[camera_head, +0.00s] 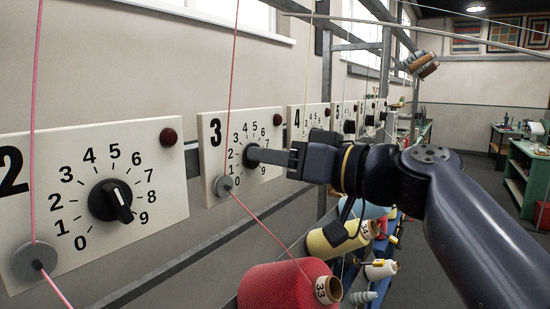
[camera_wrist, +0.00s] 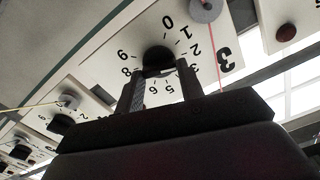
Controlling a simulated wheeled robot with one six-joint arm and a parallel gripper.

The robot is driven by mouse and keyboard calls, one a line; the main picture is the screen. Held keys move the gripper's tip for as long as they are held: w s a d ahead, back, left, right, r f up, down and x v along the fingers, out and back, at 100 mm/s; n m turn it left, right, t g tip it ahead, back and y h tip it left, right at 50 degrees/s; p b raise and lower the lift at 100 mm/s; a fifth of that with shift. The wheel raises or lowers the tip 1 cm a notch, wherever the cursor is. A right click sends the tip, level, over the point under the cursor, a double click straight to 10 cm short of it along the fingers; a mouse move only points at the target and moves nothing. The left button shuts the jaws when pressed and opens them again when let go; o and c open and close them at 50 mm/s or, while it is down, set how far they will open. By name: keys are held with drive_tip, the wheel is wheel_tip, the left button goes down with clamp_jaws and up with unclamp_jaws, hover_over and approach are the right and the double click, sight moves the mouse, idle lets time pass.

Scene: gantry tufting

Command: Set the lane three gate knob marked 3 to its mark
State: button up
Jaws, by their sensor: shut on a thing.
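The lane three panel (camera_head: 209,165) is a pale plate on the wall, with a large 3 and a dial numbered 0 to 9. Its round dark knob (camera_head: 250,156) sits in the middle of the dial. My gripper (camera_head: 262,156) reaches in from the right and is shut on this knob. In the wrist view the two fingers of my gripper (camera_wrist: 160,72) lie on either side of the black knob (camera_wrist: 157,56). The fingers hide the knob's grip and pointer, so I cannot tell which number it points at.
The lane two panel (camera_head: 165,205), with its black knob (camera_head: 110,201), is at the left. A pink yarn runs through a grey disc (camera_head: 223,186) at panel 3's lower left. A red yarn cone (camera_head: 280,288) and a yellow cone (camera_head: 330,243) stand below. More panels recede rightward.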

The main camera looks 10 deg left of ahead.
drive_tip(key=shift+m, duration=0.3)
drive_tip(key=m, duration=1)
drive_tip(key=shift+w+f+m, duration=0.1)
drive_tip(key=shift+w+m, duration=0.05)
drive_tip(key=shift+m, duration=0.25)
drive_tip(key=o, duration=1)
drive_tip(key=shift+d, duration=0.1)
drive_tip(key=b+v, duration=0.3)
drive_tip(key=v, duration=0.7)
drive_tip(key=shift+s+d, duration=0.2)
drive_tip(key=shift+d, duration=0.15)
